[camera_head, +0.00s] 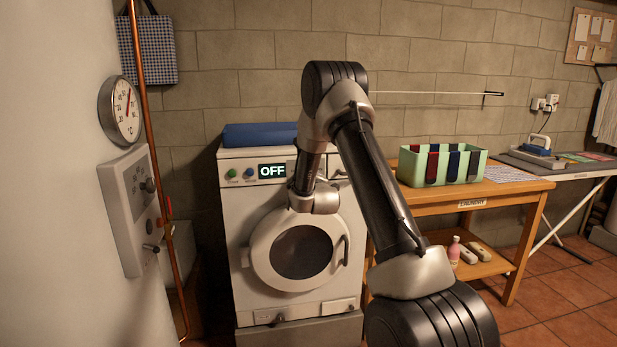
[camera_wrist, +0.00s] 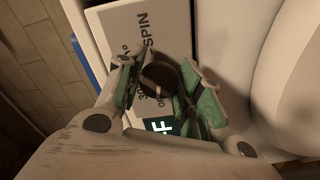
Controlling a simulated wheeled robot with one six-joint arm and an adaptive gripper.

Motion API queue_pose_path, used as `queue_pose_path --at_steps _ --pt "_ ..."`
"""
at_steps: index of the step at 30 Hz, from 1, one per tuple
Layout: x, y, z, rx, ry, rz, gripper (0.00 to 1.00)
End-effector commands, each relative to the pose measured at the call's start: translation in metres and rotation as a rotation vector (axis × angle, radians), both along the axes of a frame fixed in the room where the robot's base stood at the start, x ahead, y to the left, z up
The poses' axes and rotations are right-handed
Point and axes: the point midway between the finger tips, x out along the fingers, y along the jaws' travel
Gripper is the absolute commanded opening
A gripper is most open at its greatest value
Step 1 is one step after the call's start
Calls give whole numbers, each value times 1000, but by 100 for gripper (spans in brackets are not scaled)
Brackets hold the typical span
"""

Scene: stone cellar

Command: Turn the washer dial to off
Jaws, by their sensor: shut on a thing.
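The white washer (camera_head: 232,215) stands against the back wall, with its round door (camera_head: 262,250) closed. Its display (camera_head: 272,170) reads "OFF" in the head view; part of that text also shows in the wrist view (camera_wrist: 160,127). The dial (camera_wrist: 158,78) is a dark round knob on a light panel marked "SPIN". My gripper (camera_wrist: 166,80) is shut on the dial, with a green-padded finger on either side of it. In the head view my arm hides the dial and the gripper's fingertips.
A blue folded thing (camera_head: 260,134) lies on the washer. A wooden table (camera_head: 510,188) with a pale green divided box (camera_head: 472,160) stands to the right. A grey control box (camera_head: 130,210) is at left.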

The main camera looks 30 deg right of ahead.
Motion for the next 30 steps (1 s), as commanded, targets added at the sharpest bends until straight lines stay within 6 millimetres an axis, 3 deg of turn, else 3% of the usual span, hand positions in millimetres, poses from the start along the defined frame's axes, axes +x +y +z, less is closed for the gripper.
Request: queue_pose_path --at_steps 23,24,27,30 --pt "0 1 0 -103 31 2 12" --pt "0 1 0 -103 31 2 40" --pt "0 1 0 -103 31 2 58" --pt "0 1 0 -103 30 1 58"
